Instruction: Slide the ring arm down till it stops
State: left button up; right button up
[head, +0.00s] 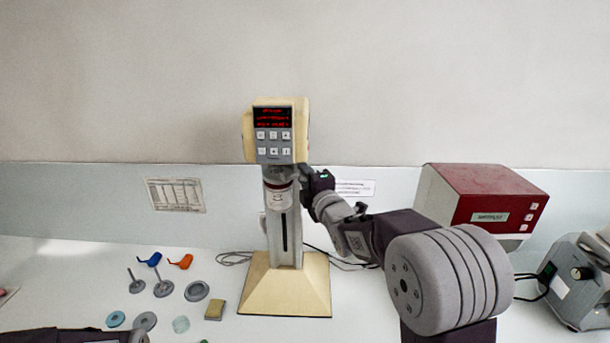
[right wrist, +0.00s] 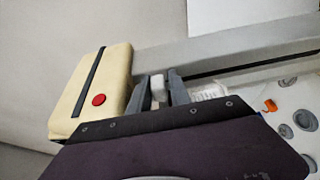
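The cream mill (head: 285,285) stands upright, with a boxy head carrying a red display, a grey column and a flared base. A pale collar-like part (head: 278,198) sits in front of the column below the head; I cannot tell how far the ring arm extends. My right gripper (head: 310,182) is at the column's right side, just under the head. In the right wrist view, its two fingers (right wrist: 158,90) stand either side of a small pale piece (right wrist: 158,88), close to it; contact is unclear. My left arm shows only at the lower left edge, its gripper out of view.
Left of the base lie blue (head: 151,259) and orange (head: 181,262) pieces, several grey discs and stemmed parts, and a sponge-like block (head: 215,310). A red-topped machine (head: 490,200) and a grey device (head: 580,280) stand right. Cables run behind the base.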

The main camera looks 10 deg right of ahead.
grip_shut()
dwell(1.1)
notch_tip(320, 180, down, 6)
jog(key=b, duration=0.9)
jog(key=shift+f, duration=0.2)
jog(key=shift+r, duration=0.15)
jog(key=o, duration=0.6)
grip_release()
jog(key=shift+c, duration=0.2)
jog(key=shift+s+a+r, duration=0.1)
jog(key=shift+s+r, duration=0.05)
